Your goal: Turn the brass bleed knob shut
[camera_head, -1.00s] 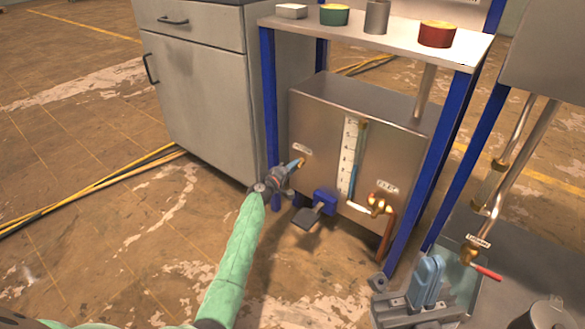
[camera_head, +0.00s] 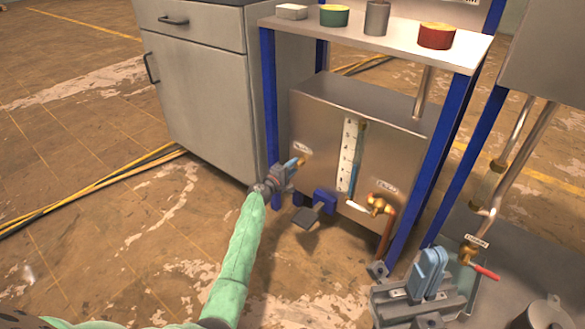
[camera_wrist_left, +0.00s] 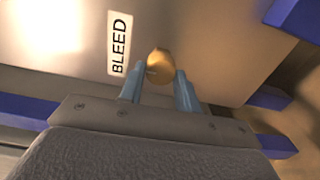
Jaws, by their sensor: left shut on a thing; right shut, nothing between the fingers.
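The brass bleed knob (camera_head: 303,159) is on the front of the metal tank (camera_head: 322,186), at its upper left. In the left wrist view the round knob (camera_wrist_left: 160,66) sits between my blue fingertips, beside a white label reading BLEED (camera_wrist_left: 120,45). My left gripper (camera_head: 296,165) is shut on the knob; its fingertips also show in the left wrist view (camera_wrist_left: 161,82). The fingers hide part of the knob's sides. My right gripper (camera_head: 430,265) is shut and empty at lower right, its blue fingers together, apart from the tank.
A sight gauge (camera_head: 349,150) and a lower brass valve (camera_head: 377,204) are on the tank front. Blue posts (camera_head: 268,100) flank the tank under a shelf (camera_head: 370,36). A red-handled valve (camera_head: 487,272) is at right. Left floor has cables (camera_head: 100,184).

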